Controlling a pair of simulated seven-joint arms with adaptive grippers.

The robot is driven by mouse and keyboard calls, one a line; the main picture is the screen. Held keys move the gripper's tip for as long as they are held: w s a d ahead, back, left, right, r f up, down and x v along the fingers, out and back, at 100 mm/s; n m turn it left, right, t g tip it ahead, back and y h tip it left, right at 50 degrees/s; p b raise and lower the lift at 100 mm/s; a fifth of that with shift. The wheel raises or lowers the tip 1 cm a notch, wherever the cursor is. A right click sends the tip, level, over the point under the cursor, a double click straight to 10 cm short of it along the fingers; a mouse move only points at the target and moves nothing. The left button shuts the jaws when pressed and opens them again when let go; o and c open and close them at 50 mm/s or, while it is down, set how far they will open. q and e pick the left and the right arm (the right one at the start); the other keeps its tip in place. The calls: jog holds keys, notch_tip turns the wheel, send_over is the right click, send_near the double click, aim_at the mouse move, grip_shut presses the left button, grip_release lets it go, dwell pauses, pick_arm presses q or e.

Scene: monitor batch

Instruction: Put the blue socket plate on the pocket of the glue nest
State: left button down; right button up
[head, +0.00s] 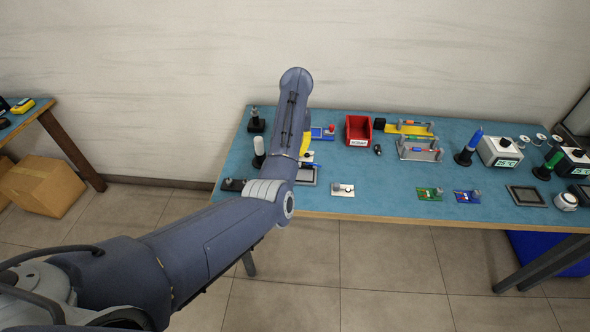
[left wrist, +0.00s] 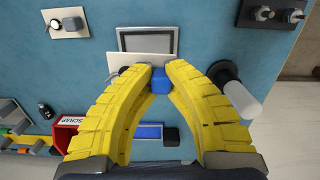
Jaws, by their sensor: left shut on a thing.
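My left gripper (left wrist: 160,72) is shut on a small blue block (left wrist: 161,82), which appears to be the raised part of the blue socket plate. A pale flat plate (left wrist: 138,60) shows just past the fingertips; whether it is joined to the block is hard to tell. A grey-framed rectangular pocket (left wrist: 122,40), which looks like the glue nest, lies just beyond, and the pale plate overlaps its near edge in this view. In the head view the nest (head: 306,182) is partly covered by my arm, and only a bit of yellow finger (head: 304,146) shows. My right gripper is not in view.
A metal plate with a knob (head: 343,190) lies right of the nest. A white cylinder on a dark base (left wrist: 242,100) stands close to the fingers. A red scrap bin (head: 359,131) stands farther back. Green (head: 429,194) and blue boards lie farther right. Bare blue tabletop lies between.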

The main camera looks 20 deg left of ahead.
pick_arm(q)
jog(key=shift+s+f, duration=0.15)
jog(key=shift+f, duration=4.5)
jog(key=c, duration=1.5)
grip_release()
jog(key=shift+o, duration=0.2)
jog(key=r, duration=0.6)
jog(key=w+r, duration=0.1)
jog(key=r, duration=0.2)
jog(key=shift+r, duration=0.35)
jog(key=shift+a+r, duration=0.1)
jog(key=shift+r, duration=1.05)
jog(key=o, duration=1.5)
jog(key=shift+c, duration=0.2)
